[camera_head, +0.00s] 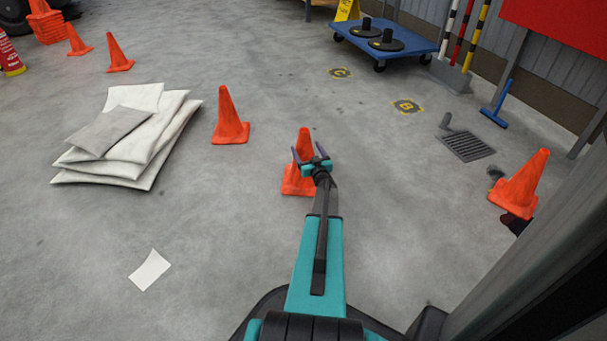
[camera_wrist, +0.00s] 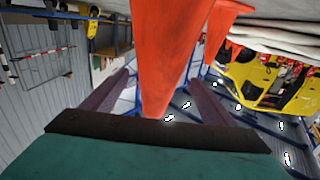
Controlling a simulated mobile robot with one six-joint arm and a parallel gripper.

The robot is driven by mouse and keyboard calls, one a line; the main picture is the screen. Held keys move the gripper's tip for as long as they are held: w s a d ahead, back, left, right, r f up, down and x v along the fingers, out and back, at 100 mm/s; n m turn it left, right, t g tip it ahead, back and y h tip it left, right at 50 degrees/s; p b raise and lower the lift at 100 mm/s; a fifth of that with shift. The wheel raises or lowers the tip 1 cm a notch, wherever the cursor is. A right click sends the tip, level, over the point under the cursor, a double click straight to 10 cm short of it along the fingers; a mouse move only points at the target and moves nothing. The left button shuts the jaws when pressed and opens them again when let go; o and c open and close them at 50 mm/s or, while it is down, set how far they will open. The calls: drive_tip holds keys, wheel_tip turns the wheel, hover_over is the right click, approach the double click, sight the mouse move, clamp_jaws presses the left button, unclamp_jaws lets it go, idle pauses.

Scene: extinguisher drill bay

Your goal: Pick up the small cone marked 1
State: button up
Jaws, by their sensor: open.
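An orange cone (camera_head: 304,138) stands upright on the floor in the middle of the head view, partly hidden by my gripper (camera_head: 308,154). My gripper is open, with its two fingers spread at the near side of this cone. In the wrist view the orange cone (camera_wrist: 165,50) is large and close, its narrow tip low in the picture between the two purple fingers. A gap shows beside it on each side. No number can be read on any cone, so the mark 1 cannot be confirmed.
Another cone (camera_head: 229,118) stands to the left, beside stacked pale sacks (camera_head: 125,140). A further cone (camera_head: 520,185) stands at the right near a floor drain (camera_head: 467,147). A paper sheet (camera_head: 150,270) lies at the front left. A blue trolley (camera_head: 400,47) stands behind. Open floor surrounds the middle cone.

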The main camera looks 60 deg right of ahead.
drive_tip(key=b+x, duration=0.2)
drive_tip(key=x, duration=0.1)
drive_tip(key=shift+w+d+f, duration=0.1)
drive_tip(key=shift+d+f, duration=0.1)
drive_tip(key=shift+w+d+r, duration=0.15)
drive_tip(key=shift+w+d, duration=0.1)
drive_tip(key=shift+w, duration=0.05)
drive_tip(key=c, duration=1.9)
